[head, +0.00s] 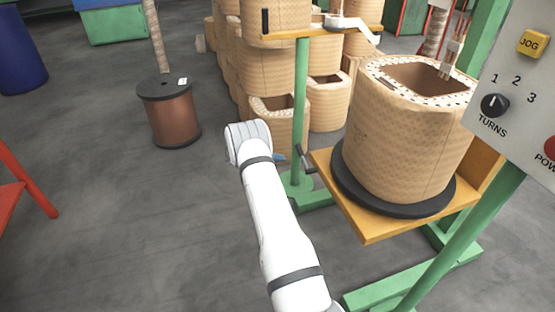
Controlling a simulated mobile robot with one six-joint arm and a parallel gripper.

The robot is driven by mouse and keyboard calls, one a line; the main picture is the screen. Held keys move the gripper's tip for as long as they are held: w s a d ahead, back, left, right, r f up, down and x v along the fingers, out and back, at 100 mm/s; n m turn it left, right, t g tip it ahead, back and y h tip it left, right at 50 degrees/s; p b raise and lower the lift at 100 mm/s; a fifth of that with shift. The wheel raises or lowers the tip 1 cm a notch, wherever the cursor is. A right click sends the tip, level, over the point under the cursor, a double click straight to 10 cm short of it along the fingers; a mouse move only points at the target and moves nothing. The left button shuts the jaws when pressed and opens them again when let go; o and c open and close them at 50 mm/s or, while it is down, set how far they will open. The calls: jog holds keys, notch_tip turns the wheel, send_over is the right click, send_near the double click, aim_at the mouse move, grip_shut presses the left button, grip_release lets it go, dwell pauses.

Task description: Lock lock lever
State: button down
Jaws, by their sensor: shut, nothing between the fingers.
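The lock lever (306,158) is a small dark handle at the left edge of the yellow turntable platform (375,228), beside the green post. It looks tilted. My white arm reaches up from the bottom, and its wrist bends over left of the lever. Only a small bluish part of my gripper (280,157) shows past the wrist, just left of the lever and seemingly apart from it. My gripper is shut and empty; most of it is hidden behind the wrist.
A large paper-wrapped coil (400,140) stands on a black disc on the platform. A grey control panel (515,95) is at right. A green post (300,110) rises behind the lever. Several coils are stacked behind. A copper wire spool (170,115) stands left; the floor between is clear.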

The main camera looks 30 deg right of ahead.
jog(key=b+x, duration=0.2)
jog(key=x, duration=0.4)
jog(key=shift+s+d+r, duration=0.1)
jog(key=shift+s+r, duration=0.15)
jog(key=shift+r, duration=0.35)
jog(key=shift+s+a+r, duration=0.1)
jog(key=shift+s+r, duration=0.15)
jog(key=shift+r, duration=0.4)
jog(key=shift+s+d+r, duration=0.1)
jog(key=shift+s+r, duration=0.15)
jog(key=shift+r, duration=0.35)
